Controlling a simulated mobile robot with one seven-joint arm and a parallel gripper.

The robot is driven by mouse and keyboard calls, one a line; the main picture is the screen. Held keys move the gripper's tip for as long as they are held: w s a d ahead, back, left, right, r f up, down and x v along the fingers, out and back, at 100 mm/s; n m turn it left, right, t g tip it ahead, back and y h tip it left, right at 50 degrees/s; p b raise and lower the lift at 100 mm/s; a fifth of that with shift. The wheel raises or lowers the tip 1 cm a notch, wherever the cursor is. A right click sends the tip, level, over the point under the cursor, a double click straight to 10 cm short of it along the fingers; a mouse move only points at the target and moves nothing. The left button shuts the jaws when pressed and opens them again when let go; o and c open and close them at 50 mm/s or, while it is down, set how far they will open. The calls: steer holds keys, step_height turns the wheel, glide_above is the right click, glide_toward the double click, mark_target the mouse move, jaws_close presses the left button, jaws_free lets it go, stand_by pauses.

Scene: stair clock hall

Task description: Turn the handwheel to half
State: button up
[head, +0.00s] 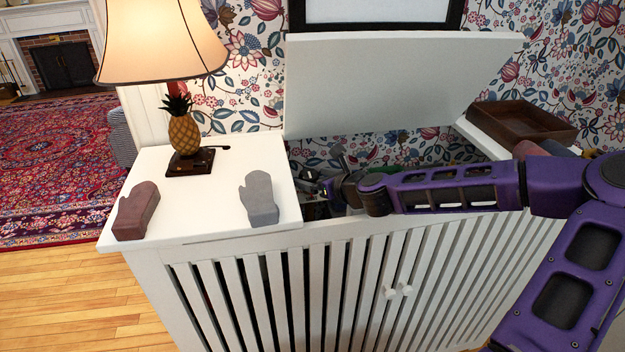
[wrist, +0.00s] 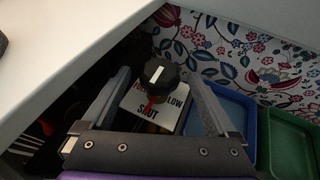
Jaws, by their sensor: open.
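The handwheel (wrist: 157,76) is a dark, faceted knob with a white mark on top, seen in the wrist view. Behind it is a white label plate (wrist: 172,112) on which "LOW" and "SHUT" can be read. Other lettering is hidden by the knob and finger. A short red strip shows just below the knob. My gripper (wrist: 158,80) is open, with one finger on each side of the handwheel in the picture. I cannot tell whether they touch it. In the head view my gripper (head: 332,172) reaches into the open white cabinet (head: 240,232), and the handwheel is hidden.
The raised lid (head: 400,85) stands behind my gripper. A blue tray (wrist: 236,112) and a green tray (wrist: 290,145) lie right of the plate. A lamp (head: 185,130), a brown mitt (head: 137,212) and a grey mitt (head: 260,200) are left; a wooden tray (head: 520,122) is right.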

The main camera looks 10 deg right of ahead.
steer(key=shift+w+a+f, duration=0.15)
steer(key=shift+w+f, duration=0.05)
steer(key=shift+w, duration=0.15)
steer(key=c, duration=1.3)
steer(key=shift+c, duration=0.2)
steer(key=shift+r, duration=0.1)
